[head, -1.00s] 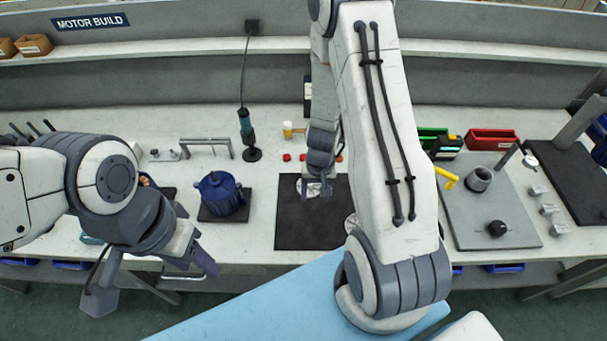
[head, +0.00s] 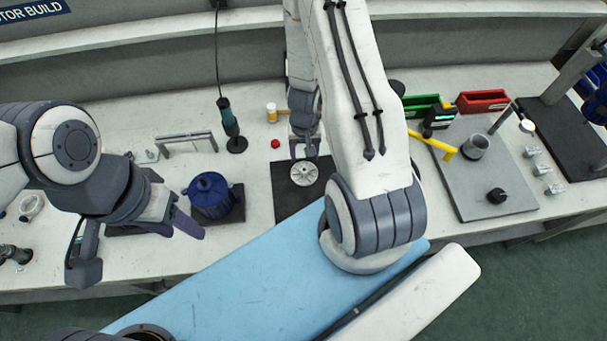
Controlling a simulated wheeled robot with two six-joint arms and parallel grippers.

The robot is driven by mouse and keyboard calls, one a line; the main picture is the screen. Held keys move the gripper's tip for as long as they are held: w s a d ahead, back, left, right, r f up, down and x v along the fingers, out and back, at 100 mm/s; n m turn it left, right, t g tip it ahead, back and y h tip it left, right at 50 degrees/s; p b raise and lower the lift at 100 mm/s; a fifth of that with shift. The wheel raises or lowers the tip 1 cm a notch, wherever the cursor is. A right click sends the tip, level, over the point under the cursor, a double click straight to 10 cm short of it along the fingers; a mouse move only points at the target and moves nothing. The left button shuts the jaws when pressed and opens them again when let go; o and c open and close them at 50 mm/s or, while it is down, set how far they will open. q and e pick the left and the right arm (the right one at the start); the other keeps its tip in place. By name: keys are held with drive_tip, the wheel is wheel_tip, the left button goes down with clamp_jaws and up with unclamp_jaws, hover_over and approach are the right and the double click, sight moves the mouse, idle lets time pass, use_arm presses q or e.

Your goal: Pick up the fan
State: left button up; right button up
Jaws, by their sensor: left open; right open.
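A small round silver disc with slots, seemingly the fan (head: 304,173), lies flat on a black mat (head: 285,205). My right gripper (head: 305,154) points down at the disc's far edge. Its jaws are open, and I cannot tell whether they touch the disc. My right arm hides the right part of the mat. My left gripper (head: 140,248) is open and empty above the bench's left front, left of a blue motor housing (head: 211,194).
A teal screwdriver (head: 228,118) hangs on a cord behind the motor housing. A grey metal bracket (head: 187,138) stands left of it. Green (head: 420,106) and red (head: 484,101) bins stand at the back right. A grey plate (head: 470,190) with a yellow-handled tool lies at right.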

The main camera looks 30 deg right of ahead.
sight(304, 167)
drive_tip(key=f+b, duration=0.3)
drive_tip(key=f, duration=0.2)
drive_tip(key=f+b, duration=0.2)
drive_tip(key=shift+w+d+f+b, duration=0.1)
drive_tip(key=shift+w+f+b, duration=0.15)
drive_tip(key=shift+f+b, duration=0.1)
drive_tip(key=shift+r, duration=0.15)
clamp_jaws()
